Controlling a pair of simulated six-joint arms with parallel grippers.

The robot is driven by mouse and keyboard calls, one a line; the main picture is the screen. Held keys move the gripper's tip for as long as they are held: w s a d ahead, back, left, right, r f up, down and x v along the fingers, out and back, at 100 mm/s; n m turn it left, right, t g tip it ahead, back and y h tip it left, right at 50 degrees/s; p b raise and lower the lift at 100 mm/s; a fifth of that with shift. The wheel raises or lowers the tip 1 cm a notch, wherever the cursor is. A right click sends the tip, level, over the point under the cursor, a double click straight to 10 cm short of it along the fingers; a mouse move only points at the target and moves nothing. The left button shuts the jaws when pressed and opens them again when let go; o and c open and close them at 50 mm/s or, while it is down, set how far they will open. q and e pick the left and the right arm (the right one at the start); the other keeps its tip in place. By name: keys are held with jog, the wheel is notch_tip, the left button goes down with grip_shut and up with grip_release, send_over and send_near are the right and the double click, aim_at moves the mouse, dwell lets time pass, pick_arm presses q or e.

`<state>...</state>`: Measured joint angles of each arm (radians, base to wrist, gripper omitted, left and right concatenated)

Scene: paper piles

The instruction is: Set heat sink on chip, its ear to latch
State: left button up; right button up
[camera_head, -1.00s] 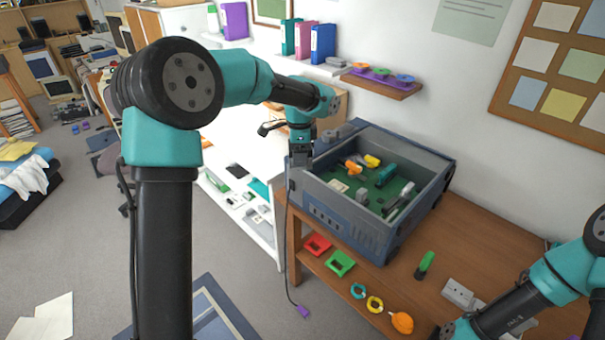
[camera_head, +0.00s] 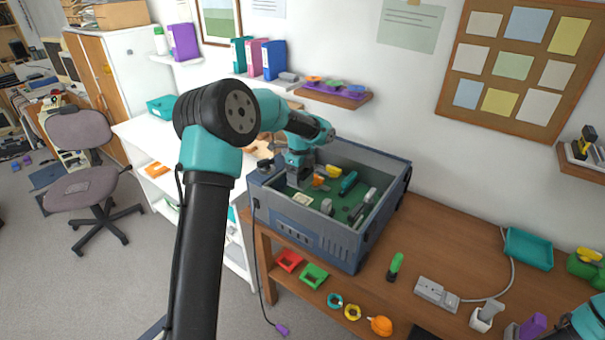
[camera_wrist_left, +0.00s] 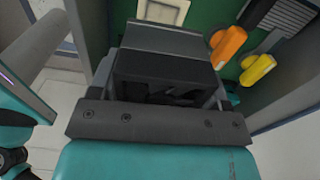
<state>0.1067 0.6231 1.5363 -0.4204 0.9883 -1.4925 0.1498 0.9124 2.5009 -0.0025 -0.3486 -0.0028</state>
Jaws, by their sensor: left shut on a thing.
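The open grey-blue case (camera_head: 300,236) stands on the table, with a green board (camera_head: 345,212) inside. A pale square, which looks like the chip (camera_head: 302,200), lies on the board's left part; it also shows at the top of the left wrist view (camera_wrist_left: 165,9). My left gripper (camera_head: 296,182) reaches down into the case just behind this square. It is shut on a grey block, likely the heat sink (camera_wrist_left: 165,38), mostly hidden behind the gripper. I cannot make out its ear or the latch, nor whether it touches the board. My right gripper is out of view.
An orange part (camera_head: 320,182) and a yellow part (camera_head: 333,170) lie right of the gripper, near a teal cylinder (camera_head: 348,182). The case walls enclose the gripper.

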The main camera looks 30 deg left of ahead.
pick_arm(q)
jog(key=shift+f, duration=0.1)
jog(key=shift+f, duration=3.3)
jog(key=shift+f, duration=0.55)
jog(key=o, duration=1.1)
notch_tip(320, 180, up, 17)
jog(key=shift+r, duration=0.15)
